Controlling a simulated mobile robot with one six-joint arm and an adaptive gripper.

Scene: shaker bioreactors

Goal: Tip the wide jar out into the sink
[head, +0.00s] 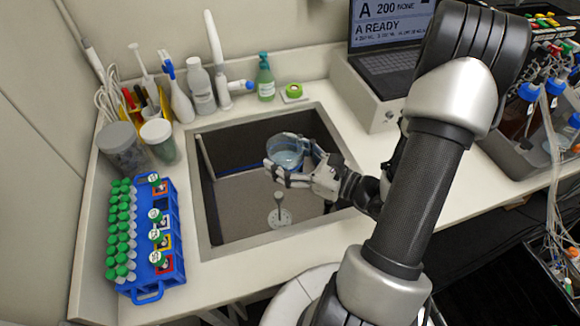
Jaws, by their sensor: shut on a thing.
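The wide jar (285,157) is clear with a blue tint and holds some pale liquid. My gripper (291,168) is shut on it, with its fingers around the jar's side from the right. The jar is over the right back part of the sink (235,215), and looks roughly upright. The sink is a grey rectangular basin set in the white counter, with a round drain piece (280,213) on its floor. Part of the jar is hidden by my fingers.
A blue rack (155,240) of green-capped tubes is at left, near two lidded jars (124,150). A laptop (388,55) stands at back right.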

